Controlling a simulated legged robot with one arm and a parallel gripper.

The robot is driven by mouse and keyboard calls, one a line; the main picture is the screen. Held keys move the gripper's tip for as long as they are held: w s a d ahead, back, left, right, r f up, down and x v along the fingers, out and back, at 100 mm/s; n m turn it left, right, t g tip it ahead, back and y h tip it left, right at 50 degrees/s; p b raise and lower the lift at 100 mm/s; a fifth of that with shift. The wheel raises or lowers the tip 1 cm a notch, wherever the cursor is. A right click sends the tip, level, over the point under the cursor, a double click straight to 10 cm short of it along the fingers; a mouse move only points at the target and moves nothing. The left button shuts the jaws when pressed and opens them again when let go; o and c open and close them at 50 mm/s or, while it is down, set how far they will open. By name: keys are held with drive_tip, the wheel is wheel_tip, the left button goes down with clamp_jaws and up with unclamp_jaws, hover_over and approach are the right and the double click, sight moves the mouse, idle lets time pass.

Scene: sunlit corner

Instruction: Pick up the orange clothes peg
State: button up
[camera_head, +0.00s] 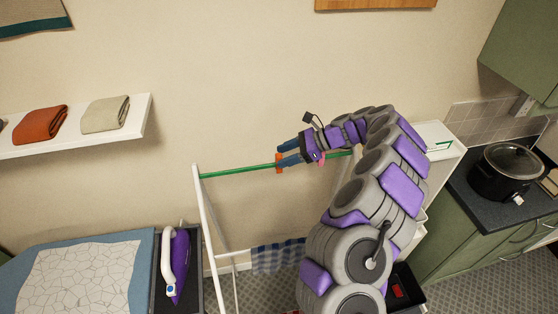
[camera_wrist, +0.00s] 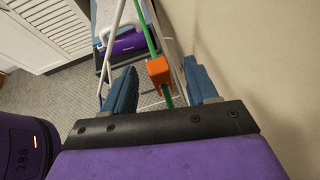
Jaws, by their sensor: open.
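The orange clothes peg (camera_head: 279,161) is clipped on the green rail (camera_head: 235,170) of a white drying rack. In the wrist view the peg (camera_wrist: 159,71) sits on the green rail, between my two blue fingers. My gripper (camera_head: 284,153) is open, with one finger on each side of the peg in the wrist view (camera_wrist: 160,88). I see a gap between the peg and each finger there. In the head view the lower finger partly overlaps the peg. A pink thing (camera_head: 320,157) shows farther right along the rail by my wrist, partly hidden.
The white rack frame (camera_head: 205,220) stands below, with a checked blue cloth (camera_head: 278,256) on a lower bar. An ironing board (camera_head: 143,270) with a purple iron (camera_head: 178,265) is at left. A wall shelf (camera_head: 140,125) holds folded cloths. A counter with a black cooker (camera_head: 505,172) is at right.

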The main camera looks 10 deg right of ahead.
drive_tip(key=shift+a, duration=0.15)
drive_tip(key=shift+c, duration=0.5)
clamp_jaws()
